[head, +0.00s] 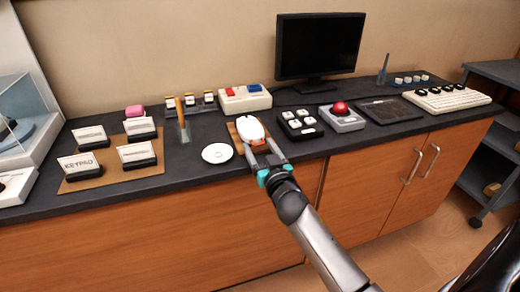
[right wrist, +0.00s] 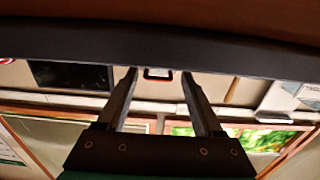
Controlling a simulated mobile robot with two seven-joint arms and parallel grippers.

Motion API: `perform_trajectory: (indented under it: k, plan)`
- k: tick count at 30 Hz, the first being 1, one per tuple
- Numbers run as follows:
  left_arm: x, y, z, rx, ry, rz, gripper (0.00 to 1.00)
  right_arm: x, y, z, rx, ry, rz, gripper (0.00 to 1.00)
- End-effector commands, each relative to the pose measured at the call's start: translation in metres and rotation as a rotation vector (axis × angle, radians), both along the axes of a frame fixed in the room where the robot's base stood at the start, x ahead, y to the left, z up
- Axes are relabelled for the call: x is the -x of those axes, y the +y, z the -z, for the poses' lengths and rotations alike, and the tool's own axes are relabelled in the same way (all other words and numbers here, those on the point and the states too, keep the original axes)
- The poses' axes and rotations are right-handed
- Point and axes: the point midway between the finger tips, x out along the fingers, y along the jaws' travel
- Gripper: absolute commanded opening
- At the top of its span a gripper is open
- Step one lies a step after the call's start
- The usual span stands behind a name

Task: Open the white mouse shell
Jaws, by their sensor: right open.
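The white mouse shell (head: 250,128) sits on a small wooden board (head: 233,138) on the dark counter, with an orange-red part showing at its near end. My right gripper (head: 260,149) is open at the near end of the mouse, its fingers apart and pointing toward it. I cannot tell whether the fingers touch the shell. My left gripper is not in view.
A white round dish (head: 217,153) lies left of the board. A black key block (head: 300,124) and a red trackball (head: 341,109) stand to the right. Behind are a red-and-blue button box (head: 245,99) and a monitor (head: 319,46). Label cards (head: 81,165) stand at left.

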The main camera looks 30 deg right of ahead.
Motion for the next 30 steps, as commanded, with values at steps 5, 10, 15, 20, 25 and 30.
perform_trajectory:
  k: [5, 10, 15, 20, 25, 30]
  plan:
    - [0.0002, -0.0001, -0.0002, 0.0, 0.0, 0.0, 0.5, -0.0003, -0.0001, -0.0001, 0.0, 0.0, 0.0, 0.68]
    - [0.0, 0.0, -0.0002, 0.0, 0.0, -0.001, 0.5, -0.0001, 0.0, -0.0001, 0.0, 0.0, 0.0, 0.54]
    - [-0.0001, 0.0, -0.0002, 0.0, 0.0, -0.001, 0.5, -0.0001, 0.0005, 0.0, 0.0, 0.0, -0.001, 0.35]
    - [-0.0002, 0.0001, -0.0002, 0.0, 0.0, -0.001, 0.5, -0.0001, 0.0013, 0.0001, 0.0, 0.0, -0.003, 0.17]
    - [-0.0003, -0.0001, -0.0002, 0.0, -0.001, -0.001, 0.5, -0.0002, 0.0021, 0.0002, -0.001, 0.0, -0.005, 0.0]
    - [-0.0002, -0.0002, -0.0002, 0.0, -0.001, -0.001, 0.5, -0.0003, 0.0029, 0.0003, -0.001, 0.0, -0.006, 0.0]
